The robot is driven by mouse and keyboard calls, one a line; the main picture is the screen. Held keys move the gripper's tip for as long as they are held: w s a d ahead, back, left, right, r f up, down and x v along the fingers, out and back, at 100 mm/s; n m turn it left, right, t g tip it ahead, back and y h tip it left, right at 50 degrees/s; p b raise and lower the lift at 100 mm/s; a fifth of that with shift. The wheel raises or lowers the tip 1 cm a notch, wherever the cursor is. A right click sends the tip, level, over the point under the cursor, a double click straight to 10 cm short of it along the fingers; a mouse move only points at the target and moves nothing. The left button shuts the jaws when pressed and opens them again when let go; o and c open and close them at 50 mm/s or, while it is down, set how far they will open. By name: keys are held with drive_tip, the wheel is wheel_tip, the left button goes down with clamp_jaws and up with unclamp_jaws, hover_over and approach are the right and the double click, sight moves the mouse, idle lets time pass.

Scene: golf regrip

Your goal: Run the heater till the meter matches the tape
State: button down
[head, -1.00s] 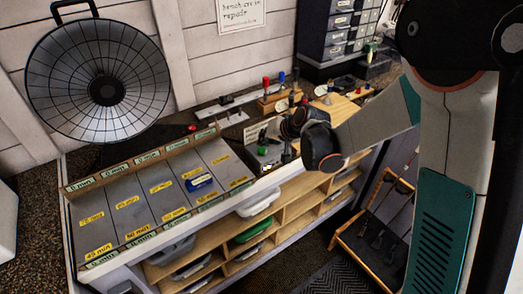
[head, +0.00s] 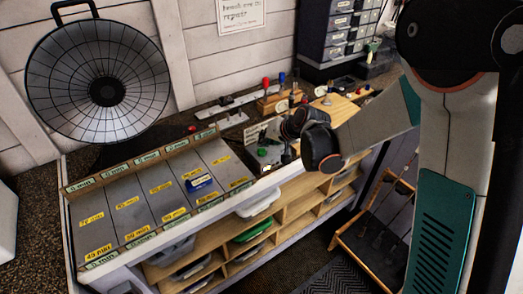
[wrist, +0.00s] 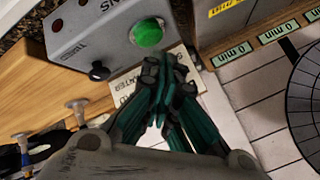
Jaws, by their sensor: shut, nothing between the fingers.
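A grey control box with a domed green button (wrist: 147,33), a black knob (wrist: 99,70) and a dark red lamp (wrist: 57,25) fills the upper left of the wrist view. The green button also shows small in the head view (head: 262,152). My gripper (wrist: 166,72) is shut and empty, its tips just below the green button in the picture; I cannot tell whether they touch it. A large round dish (head: 98,88), possibly the heater, stands at the left. A blue item (head: 201,184) with a pale face lies on the grey lanes; I cannot read it.
A grey panel (head: 128,212) of lanes bears several yellow labels, with green-and-white minute strips along its edges. A card (wrist: 128,84) lies beside the box, partly hidden by my fingers. Tools and a wooden block crowd the bench behind. Shelves with trays are below.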

sight(264, 150)
drive_tip(key=shift+f, duration=0.15)
drive_tip(key=shift+f+b, duration=0.3)
drive_tip(key=shift+b, duration=0.15)
drive_tip(key=shift+f+b, duration=0.5)
idle(0.6)
drive_tip(key=shift+r, duration=0.1)
drive_tip(key=shift+r+p, duration=0.6)
drive_tip(key=shift+r, duration=0.3)
drive_tip(key=shift+r+p, duration=1.55)
drive_tip(key=shift+r, duration=0.9)
